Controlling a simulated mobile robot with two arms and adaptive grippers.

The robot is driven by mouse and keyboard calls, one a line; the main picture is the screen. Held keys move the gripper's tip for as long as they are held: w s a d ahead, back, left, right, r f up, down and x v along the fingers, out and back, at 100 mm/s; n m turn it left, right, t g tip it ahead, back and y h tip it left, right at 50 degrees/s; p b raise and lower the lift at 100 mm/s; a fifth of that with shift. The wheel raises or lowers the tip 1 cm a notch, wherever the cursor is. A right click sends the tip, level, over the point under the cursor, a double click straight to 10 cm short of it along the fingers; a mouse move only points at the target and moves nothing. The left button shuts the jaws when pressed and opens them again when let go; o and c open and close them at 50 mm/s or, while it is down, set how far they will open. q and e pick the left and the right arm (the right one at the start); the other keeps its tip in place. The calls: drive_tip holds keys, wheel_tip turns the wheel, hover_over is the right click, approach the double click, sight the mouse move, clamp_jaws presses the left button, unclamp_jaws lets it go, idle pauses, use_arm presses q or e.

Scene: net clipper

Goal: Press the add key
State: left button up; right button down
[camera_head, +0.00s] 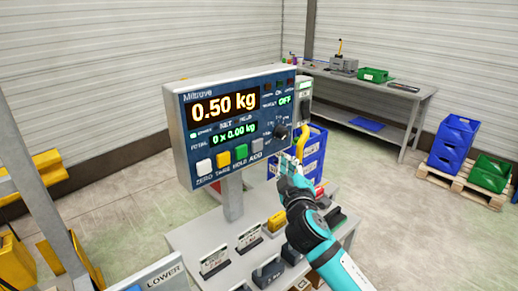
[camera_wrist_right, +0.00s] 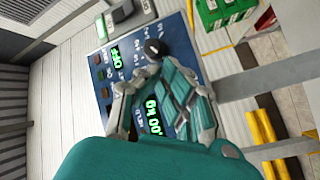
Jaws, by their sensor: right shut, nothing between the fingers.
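The weighing indicator (camera_head: 182,130) has a blue front and stands on a grey column. It reads 0.50 kg above and 0 x 0.00 kg below. The grey add key (camera_head: 257,145) is at the right end of the key row, beside the green hold key (camera_head: 241,152), yellow tare key (camera_head: 223,159) and white zero key (camera_head: 204,166). My right gripper (camera_head: 283,163) is shut and empty, to the right of and slightly below the add key, apart from it in the picture. In the wrist view, my right gripper (camera_wrist_right: 150,88) covers part of the panel; I cannot make out the add key there.
A black knob (camera_head: 280,132) sits on the panel's right side, close to my gripper. Below is a grey table (camera_head: 190,236) with weights and small signs. A workbench (camera_head: 395,88) and blue and green bins (camera_head: 455,133) stand farther right.

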sight(257, 146)
drive_tip(key=w+a+b, duration=0.3)
drive_tip(key=w+a, duration=0.1)
drive_tip(key=a, duration=0.1)
drive_tip(key=shift+w, duration=0.4)
drive_tip(key=shift+w, duration=0.15)
idle(1.1)
drive_tip(key=shift+w+a+b, duration=0.15)
drive_tip(key=shift+a+b, duration=0.1)
drive_tip(key=shift+b, duration=0.05)
drive_tip(key=shift+w+a+b, duration=0.25)
drive_tip(key=shift+w+b, duration=0.05)
idle(0.7)
drive_tip(key=shift+s+d, duration=0.1)
drive_tip(key=shift+s+d+p, duration=0.5)
drive_tip(key=shift+s, duration=0.05)
